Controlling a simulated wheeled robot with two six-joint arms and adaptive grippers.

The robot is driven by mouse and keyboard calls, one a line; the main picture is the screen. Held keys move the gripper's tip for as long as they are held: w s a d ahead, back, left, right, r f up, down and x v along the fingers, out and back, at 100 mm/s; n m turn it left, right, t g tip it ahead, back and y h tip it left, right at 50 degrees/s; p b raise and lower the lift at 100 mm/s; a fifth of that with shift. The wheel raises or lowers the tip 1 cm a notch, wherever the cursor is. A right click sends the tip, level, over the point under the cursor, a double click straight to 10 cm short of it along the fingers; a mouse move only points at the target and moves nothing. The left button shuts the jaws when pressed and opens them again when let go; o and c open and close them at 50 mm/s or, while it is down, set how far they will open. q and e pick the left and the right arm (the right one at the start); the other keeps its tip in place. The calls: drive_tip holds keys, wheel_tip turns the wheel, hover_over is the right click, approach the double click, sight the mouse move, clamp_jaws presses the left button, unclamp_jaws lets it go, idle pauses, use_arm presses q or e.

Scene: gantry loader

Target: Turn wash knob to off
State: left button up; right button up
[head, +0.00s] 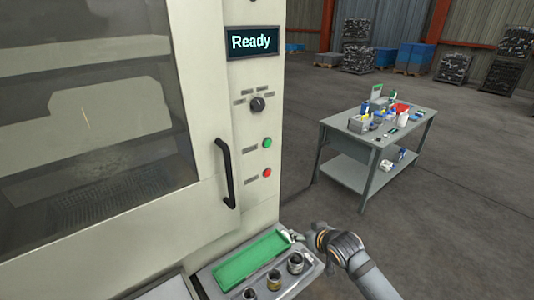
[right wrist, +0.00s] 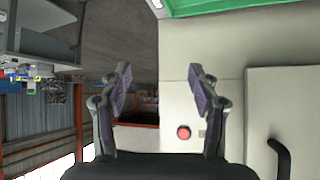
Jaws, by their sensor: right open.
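The black wash knob (head: 257,104) sits on the pale machine's front panel, below the lit "Ready" display (head: 251,42). Small labels surround it, too small to read, and I cannot tell which one it points to. My right gripper (head: 296,237) is low in front of the machine, by the right end of the green tray, well below the knob and apart from it. In the right wrist view my right gripper (right wrist: 160,78) is open with nothing between its fingers. The knob does not show in that view. My left gripper is in neither view.
A green button (head: 267,143) and a red button (head: 267,173) lie below the knob. A black door handle (head: 225,173) sticks out left of them. A green tray (head: 254,256) and several metal cups stand on a ledge below. A workbench (head: 339,125) stands right, past open floor.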

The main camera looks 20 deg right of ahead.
drive_tip(key=w+r+t+y, duration=0.1)
drive_tip(key=w+r+t, duration=0.15)
drive_tip(key=r, duration=0.65)
drive_tip(key=w+r+t+y, duration=0.1)
drive_tip(key=w+r, duration=0.2)
drive_tip(key=r, duration=0.6)
drive_tip(key=n+t+y+p, duration=0.2)
drive_tip(key=t+y, duration=0.1)
drive_tip(key=y, duration=0.1)
approach(260, 106)
drive_tip(key=s, duration=0.2)
drive_tip(key=p+x, duration=0.1)
drive_tip(key=x, duration=0.2)
drive_tip(key=p+x, duration=0.2)
drive_tip(key=x, duration=0.1)
drive_tip(key=p+x, duration=0.2)
drive_tip(key=x, duration=0.2)
drive_tip(key=shift+w+d+r, duration=0.1)
drive_tip(key=shift+w+d, duration=0.05)
drive_tip(key=shift+d, duration=0.15)
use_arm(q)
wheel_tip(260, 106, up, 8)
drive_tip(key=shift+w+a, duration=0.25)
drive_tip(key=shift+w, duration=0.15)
use_arm(e)
drive_tip(key=shift+w, duration=0.1)
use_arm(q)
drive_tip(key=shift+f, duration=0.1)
use_arm(e)
drive_tip(key=shift+c, duration=0.6)
